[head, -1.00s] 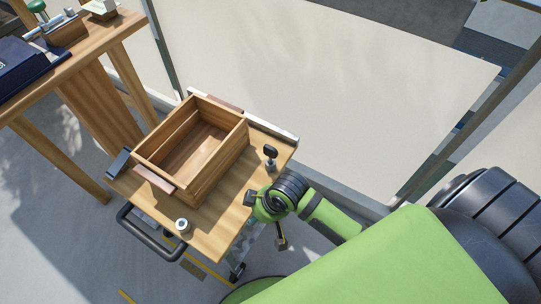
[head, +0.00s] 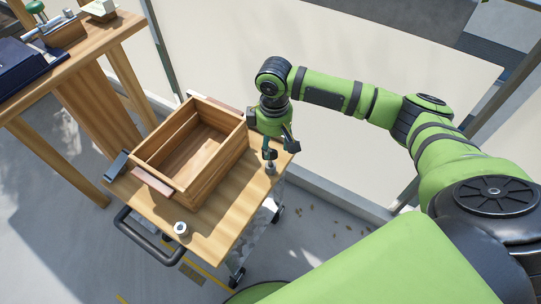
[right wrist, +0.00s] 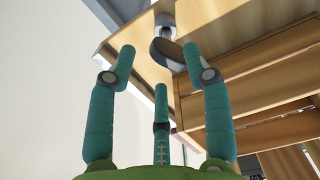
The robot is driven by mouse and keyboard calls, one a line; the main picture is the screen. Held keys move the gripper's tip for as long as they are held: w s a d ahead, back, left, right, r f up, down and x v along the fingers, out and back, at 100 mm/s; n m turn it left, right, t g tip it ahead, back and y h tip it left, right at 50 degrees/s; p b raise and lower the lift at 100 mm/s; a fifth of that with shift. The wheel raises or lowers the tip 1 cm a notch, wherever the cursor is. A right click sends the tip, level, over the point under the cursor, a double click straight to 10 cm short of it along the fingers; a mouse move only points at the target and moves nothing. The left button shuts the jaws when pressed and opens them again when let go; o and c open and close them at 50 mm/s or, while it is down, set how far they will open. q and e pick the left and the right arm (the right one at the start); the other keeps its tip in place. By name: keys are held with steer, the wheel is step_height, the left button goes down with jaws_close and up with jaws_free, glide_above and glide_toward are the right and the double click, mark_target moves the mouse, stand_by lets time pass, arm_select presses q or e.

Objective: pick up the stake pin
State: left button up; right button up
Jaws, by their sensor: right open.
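The stake pin (head: 270,168) stands upright near the right corner of the wooden cart top, with a dark flat head above a metallic base. It also shows in the right wrist view (right wrist: 168,50), beyond the fingertips. My right gripper (head: 279,146) reaches over that corner, its fingers pointing down close to the pin's head. In the right wrist view my right gripper (right wrist: 160,66) has its teal fingers spread and empty, with the pin's head just past the gap between them. I cannot tell whether a finger touches it. My left gripper is not in view.
An open wooden box (head: 200,150) stands on the cart top (head: 222,222), close beside my right gripper. A small round metallic piece (head: 181,229) sits near the cart's front edge. A workbench (head: 95,42) with tools is at upper left. A pale panel (head: 390,110) is behind the cart.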

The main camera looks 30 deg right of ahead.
mark_target(272, 157)
steer(key=f, duration=0.5)
steer(key=shift+w+a+f+b, duration=0.2)
steer(key=shift+f+b, duration=0.1)
steer(key=shift+f, duration=0.55)
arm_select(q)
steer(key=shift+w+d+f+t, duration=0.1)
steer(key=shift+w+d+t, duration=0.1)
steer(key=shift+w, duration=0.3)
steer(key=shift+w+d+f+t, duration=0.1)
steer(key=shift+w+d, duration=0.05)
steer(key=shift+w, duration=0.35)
arm_select(e)
steer(key=shift+r, duration=0.1)
jaws_close()
